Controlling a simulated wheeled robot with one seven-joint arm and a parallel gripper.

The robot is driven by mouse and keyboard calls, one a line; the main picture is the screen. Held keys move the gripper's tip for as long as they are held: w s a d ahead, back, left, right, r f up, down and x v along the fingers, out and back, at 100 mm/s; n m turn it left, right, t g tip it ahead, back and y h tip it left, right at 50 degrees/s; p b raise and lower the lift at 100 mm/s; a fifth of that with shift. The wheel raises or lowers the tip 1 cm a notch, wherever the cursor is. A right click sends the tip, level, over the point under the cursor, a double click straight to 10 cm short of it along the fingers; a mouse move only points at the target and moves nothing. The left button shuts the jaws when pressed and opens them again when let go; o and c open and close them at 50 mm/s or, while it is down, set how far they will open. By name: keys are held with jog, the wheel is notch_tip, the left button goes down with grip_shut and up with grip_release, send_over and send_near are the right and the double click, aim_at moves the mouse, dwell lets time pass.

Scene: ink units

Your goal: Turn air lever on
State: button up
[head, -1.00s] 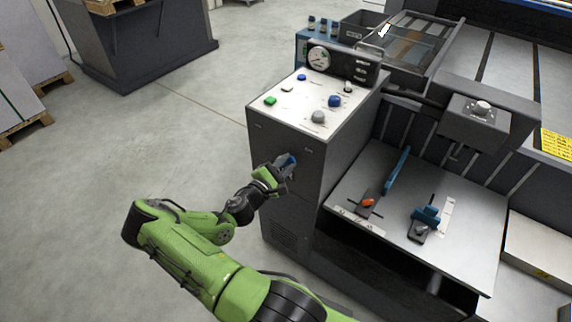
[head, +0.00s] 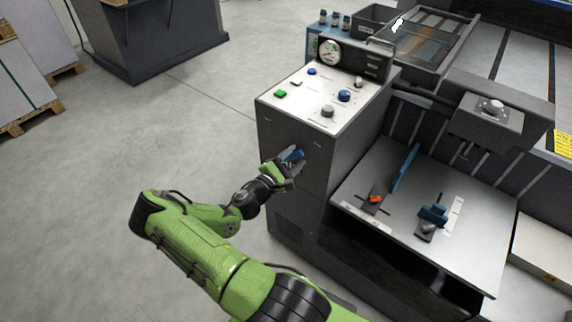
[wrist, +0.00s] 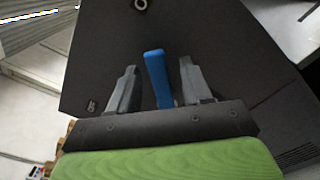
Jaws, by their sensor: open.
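The blue air lever (head: 294,155) is on the dark front face of the control cabinet (head: 306,190). In the wrist view the blue lever (wrist: 157,76) points up the picture and leans slightly left, between my two fingers. My gripper (head: 290,163) is at the cabinet's front face. In the wrist view my gripper (wrist: 157,82) is open, with a gap on each side of the lever. The lever's lower end is hidden behind my gripper's body.
The cabinet's white top panel (head: 313,98) carries buttons and knobs, with a pressure gauge (head: 329,52) behind. A metal tray table (head: 410,215) with blue-handled parts stands to the right. Open floor (head: 190,120) lies to the left. A round fitting (wrist: 140,4) is above the lever.

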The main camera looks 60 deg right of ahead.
jog(key=w+a+p, duration=0.2)
jog(key=a, duration=1.3)
jog(key=shift+w, duration=0.2)
